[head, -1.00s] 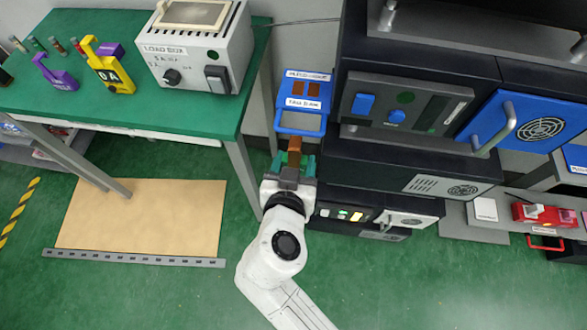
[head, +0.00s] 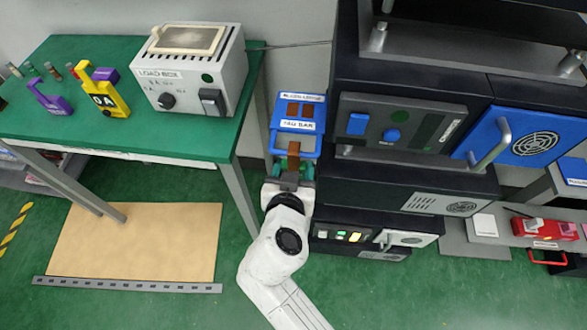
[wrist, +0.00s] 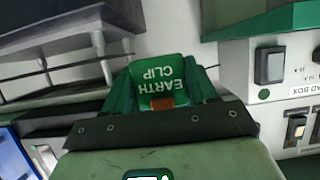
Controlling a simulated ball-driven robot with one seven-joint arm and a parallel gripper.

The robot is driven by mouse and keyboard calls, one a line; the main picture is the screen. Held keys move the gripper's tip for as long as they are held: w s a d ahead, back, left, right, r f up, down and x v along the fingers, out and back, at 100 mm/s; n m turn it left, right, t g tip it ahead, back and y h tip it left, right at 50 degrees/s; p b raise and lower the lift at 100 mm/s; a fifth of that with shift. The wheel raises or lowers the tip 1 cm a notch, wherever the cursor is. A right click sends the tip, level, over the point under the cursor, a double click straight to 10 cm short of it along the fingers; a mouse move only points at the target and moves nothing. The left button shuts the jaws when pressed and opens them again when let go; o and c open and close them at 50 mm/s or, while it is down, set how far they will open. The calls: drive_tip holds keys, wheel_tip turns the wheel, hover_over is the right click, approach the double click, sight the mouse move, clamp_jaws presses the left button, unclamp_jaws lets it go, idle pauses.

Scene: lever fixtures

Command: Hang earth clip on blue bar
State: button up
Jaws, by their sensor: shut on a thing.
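My gripper (head: 291,174) is shut on the earth clip (head: 293,150), which shows a brown strip and green sides in the head view. In the wrist view the clip's green face (wrist: 160,75) carries the upside-down words EARTH CLIP and sits between the fingers of my gripper (wrist: 165,105). The blue bar fixture (head: 274,140) hangs between the green table and the black rack. It has a white label and an open loop at its lower end. The clip overlaps this loop in the head view; whether they touch cannot be told.
The grey load box (head: 190,75) stands on the green table (head: 150,125), left of the fixture. The black rack (head: 420,185) with a blue door (head: 525,130) is close on the right.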

drive_tip(key=o, duration=1.1)
drive_tip(key=shift+o, duration=0.2)
drive_tip(key=shift+s, duration=0.1)
drive_tip(key=b+v, duration=0.1)
drive_tip(key=v, duration=0.9)
drive_tip(key=shift+s, duration=0.3)
drive_tip(key=shift+r, duration=0.1)
